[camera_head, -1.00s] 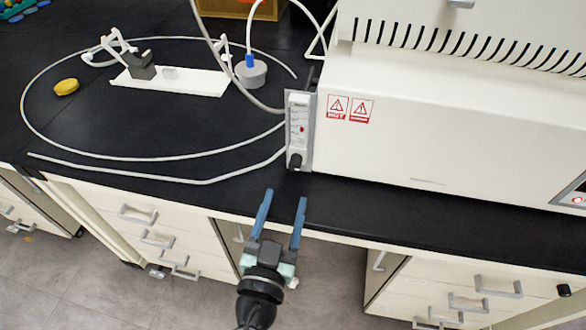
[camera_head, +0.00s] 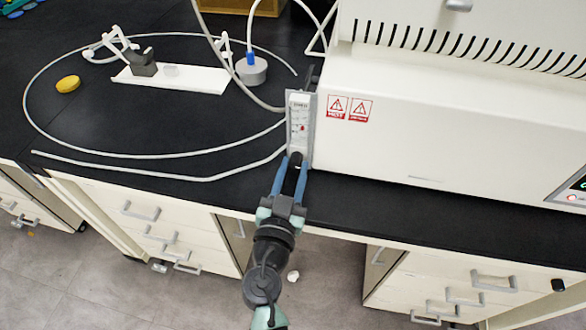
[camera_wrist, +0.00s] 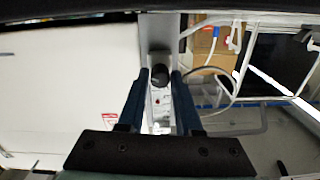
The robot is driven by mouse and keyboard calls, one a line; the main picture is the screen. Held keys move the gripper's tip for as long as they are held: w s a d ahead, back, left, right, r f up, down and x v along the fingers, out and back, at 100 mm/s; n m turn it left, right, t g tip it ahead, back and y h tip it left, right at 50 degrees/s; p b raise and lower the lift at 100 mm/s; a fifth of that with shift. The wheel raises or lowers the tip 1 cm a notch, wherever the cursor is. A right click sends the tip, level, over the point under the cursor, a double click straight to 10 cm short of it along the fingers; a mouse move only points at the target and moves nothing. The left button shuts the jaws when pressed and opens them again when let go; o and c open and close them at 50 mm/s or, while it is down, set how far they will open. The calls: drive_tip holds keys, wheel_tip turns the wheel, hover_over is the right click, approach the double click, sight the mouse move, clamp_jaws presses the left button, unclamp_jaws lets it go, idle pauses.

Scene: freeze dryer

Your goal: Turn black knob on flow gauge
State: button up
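The flow gauge (camera_head: 300,125) is a narrow upright panel on the left end of the white freeze dryer. Its black knob (camera_head: 295,158) is at the bottom of the panel, partly covered by my gripper. In the wrist view the black knob (camera_wrist: 160,75) shows between the fingertips. My gripper (camera_head: 293,165) has its two blue fingers pointing at the knob, one on each side. In the wrist view my gripper (camera_wrist: 160,74) is open, with a small gap between each finger and the knob. I cannot tell how far the fingertips reach past the knob's front.
The white freeze dryer body (camera_head: 430,130) with red warning labels stands to the right of the gauge. A pale hose (camera_head: 150,157) loops over the black bench top. A white tray (camera_head: 190,82) and a yellow object (camera_head: 68,84) lie farther left. Drawers (camera_head: 140,215) are below the bench.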

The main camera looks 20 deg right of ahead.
clamp_jaws()
drive_tip(key=shift+n, duration=0.4)
drive_tip(key=n+b, duration=0.2)
drive_tip(key=n, duration=0.1)
drive_tip(key=shift+n, duration=0.4)
drive_tip(key=n, duration=0.5)
drive_tip(key=shift+b, duration=0.4)
drive_tip(key=n, duration=0.6)
drive_tip(key=shift+r+n+p, duration=0.1)
drive_tip(key=shift+n+p, duration=0.3)
drive_tip(key=n+p, duration=0.1)
drive_tip(key=n, duration=0.4)
